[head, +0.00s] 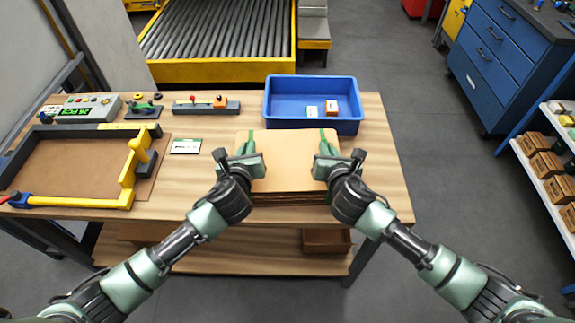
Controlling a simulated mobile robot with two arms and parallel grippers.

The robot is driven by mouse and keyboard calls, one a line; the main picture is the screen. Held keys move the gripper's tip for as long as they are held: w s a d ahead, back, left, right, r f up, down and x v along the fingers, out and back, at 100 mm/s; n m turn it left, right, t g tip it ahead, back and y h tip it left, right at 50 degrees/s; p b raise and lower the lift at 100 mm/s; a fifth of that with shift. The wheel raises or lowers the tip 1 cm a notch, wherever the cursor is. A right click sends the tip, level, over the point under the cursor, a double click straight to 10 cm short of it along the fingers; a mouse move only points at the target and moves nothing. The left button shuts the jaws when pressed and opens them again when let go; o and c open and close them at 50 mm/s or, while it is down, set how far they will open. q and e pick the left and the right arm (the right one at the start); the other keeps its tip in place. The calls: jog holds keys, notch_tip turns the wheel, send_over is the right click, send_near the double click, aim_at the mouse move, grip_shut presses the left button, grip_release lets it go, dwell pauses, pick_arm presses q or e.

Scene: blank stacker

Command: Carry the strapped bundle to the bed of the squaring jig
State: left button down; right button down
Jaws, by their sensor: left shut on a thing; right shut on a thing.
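The strapped bundle (288,162) is a stack of flat brown cardboard blanks at the front middle of the workbench. Green straps show near its left and right sides, close to my grippers. My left gripper (246,158) is shut on its left side and my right gripper (328,158) is shut on its right side. The bundle looks level; I cannot tell whether it touches the bench top. The squaring jig (125,185) is at the left of the bench, with dark and yellow rails and a yellow clamp around a bare brown bed (72,168).
A blue tray (312,88) with small items stands behind the bundle. A white card (186,146) lies between jig and bundle. A control box (88,108) and a grey bar with knobs (206,108) line the bench's back. A roller conveyor (218,35) is beyond.

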pick_arm(q)
jog(key=shift+d+r, duration=0.1)
pick_arm(e)
jog(key=shift+r, duration=0.1)
